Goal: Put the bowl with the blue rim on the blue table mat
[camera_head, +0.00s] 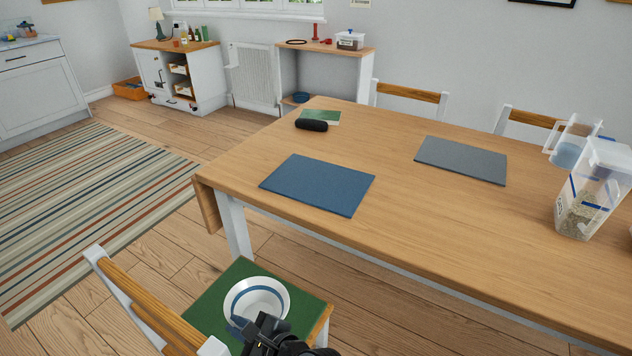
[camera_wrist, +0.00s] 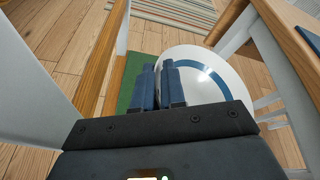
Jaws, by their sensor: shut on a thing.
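The white bowl with the blue rim (camera_head: 262,293) is at the green-seated chair in the lower part of the head view. I cannot tell whether it rests on the seat or is just above it. It also shows in the wrist view (camera_wrist: 225,82), beyond my fingers. My gripper (camera_head: 240,325) is shut on the bowl's near left edge, and its fingertips also show in the wrist view (camera_wrist: 157,72). The blue table mat (camera_head: 318,184) lies flat and empty on the wooden table, above and right of the bowl in the head view.
The chair (camera_head: 205,300) has a wooden backrest left of the bowl. The table (camera_head: 400,215) edge lies between bowl and mat. A grey mat (camera_head: 461,160), a black case (camera_head: 311,125), a green booklet (camera_head: 322,116) and a clear container (camera_head: 592,190) are on the table.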

